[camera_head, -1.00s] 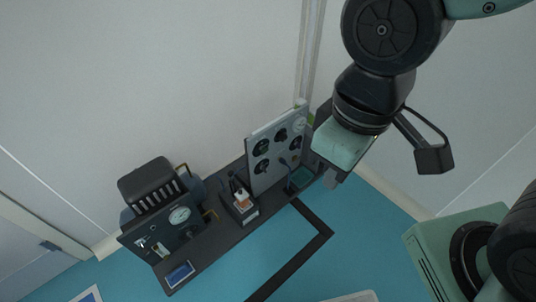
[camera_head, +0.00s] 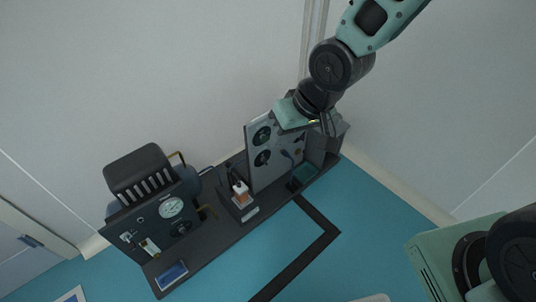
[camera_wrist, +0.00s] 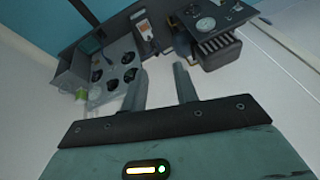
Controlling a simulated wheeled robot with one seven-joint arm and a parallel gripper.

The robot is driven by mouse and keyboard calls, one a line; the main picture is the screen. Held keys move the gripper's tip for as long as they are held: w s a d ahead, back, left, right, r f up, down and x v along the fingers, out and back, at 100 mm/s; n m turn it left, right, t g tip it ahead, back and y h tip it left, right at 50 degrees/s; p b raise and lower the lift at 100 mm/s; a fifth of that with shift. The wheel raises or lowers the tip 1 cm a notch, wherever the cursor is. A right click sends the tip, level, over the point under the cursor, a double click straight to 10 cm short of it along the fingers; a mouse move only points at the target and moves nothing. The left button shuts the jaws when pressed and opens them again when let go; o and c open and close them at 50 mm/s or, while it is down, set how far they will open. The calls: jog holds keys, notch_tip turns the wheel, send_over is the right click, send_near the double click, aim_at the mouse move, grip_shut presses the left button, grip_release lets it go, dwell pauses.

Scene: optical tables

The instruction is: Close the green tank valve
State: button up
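A grey upright panel (camera_head: 262,175) with several black round knobs (camera_head: 262,136) stands on the dark bench. The panel also shows in the wrist view (camera_wrist: 105,99), with its knobs (camera_wrist: 129,58). A small pale green part (camera_wrist: 82,94) sits at the panel's edge in the wrist view; it may be the green tank valve, but it is too small to be sure. My gripper (camera_wrist: 161,72) is open, with an empty gap between its two fingers. In the head view my gripper (camera_head: 328,124) is at the panel's upper right and hides part of it.
A dark gauge panel (camera_head: 150,225) and a black slotted box (camera_head: 140,170) stand at the bench's left. A small orange-and-white item (camera_head: 241,195) stands mid-bench. The bench (camera_head: 215,245) backs onto a pale wall. The blue floor (camera_head: 370,240) in front is mostly clear.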

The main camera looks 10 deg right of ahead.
jog(key=w+d+f+m+t+y+b, duration=0.15)
jog(key=w+f+b, duration=0.25)
jog(key=f, duration=0.4)
jog(key=w+f+m+t+y+b, duration=0.1)
jog(key=w+f+m+b, duration=0.3)
jog(key=f, duration=0.3)
jog(key=w+d+f+m+t+y+b, duration=0.1)
jog(key=w+f+t+y+b, duration=0.1)
jog(key=w+f+b, duration=0.45)
jog(key=m+t+y+b, duration=0.1)
jog(key=m+t+b, duration=0.7)
jog(key=m+b, duration=0.1)
send_near(266, 139)
jog(key=b+x, duration=0.6)
jog(key=x, duration=0.2)
jog(key=shift+w+a+f, duration=0.2)
jog(key=shift+w, duration=0.15)
grip_shut()
